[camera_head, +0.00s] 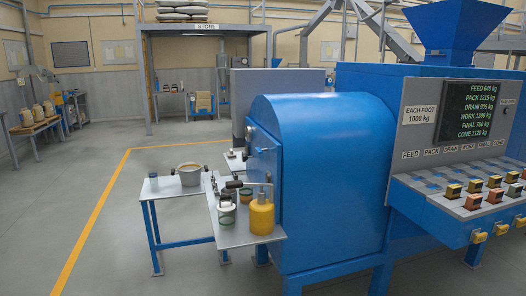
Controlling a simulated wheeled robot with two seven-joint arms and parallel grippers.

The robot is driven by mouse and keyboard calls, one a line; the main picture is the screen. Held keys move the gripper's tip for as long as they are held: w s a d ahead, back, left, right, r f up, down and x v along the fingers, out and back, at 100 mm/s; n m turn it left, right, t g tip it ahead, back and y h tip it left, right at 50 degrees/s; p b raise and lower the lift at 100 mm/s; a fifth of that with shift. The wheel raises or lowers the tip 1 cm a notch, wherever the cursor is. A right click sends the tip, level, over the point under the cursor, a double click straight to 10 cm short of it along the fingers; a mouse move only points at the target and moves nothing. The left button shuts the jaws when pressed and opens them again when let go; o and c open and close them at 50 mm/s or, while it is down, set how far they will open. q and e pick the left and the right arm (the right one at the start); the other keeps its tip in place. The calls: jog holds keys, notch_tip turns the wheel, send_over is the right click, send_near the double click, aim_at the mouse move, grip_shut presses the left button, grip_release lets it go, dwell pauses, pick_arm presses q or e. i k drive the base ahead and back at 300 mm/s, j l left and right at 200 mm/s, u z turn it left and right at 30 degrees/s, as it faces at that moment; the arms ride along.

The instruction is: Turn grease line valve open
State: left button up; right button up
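I cannot pick out a grease line valve for certain. Neither of my grippers shows in the head view.
Greenish tins (227,212) stand beside the canister. A control panel (470,125) with a screen is at right. The floor at left, with a yellow line (95,220), is clear.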

aim_at(258, 150)
jog(key=i+j+z, duration=0.15)
jog(key=i+j, duration=0.25)
jog(key=i+j+z, duration=0.15)
jog(key=i+j, duration=0.3)
jog(key=i+j+z, duration=0.1)
jog(key=i+j, duration=0.35)
jog(key=i+j+z, duration=0.15)
jog(key=i+j, duration=0.25)
jog(key=j, duration=0.15)
jog(key=i+j+z, duration=0.15)
jog(key=i+j, duration=0.2)
jog(key=j, duration=0.25)
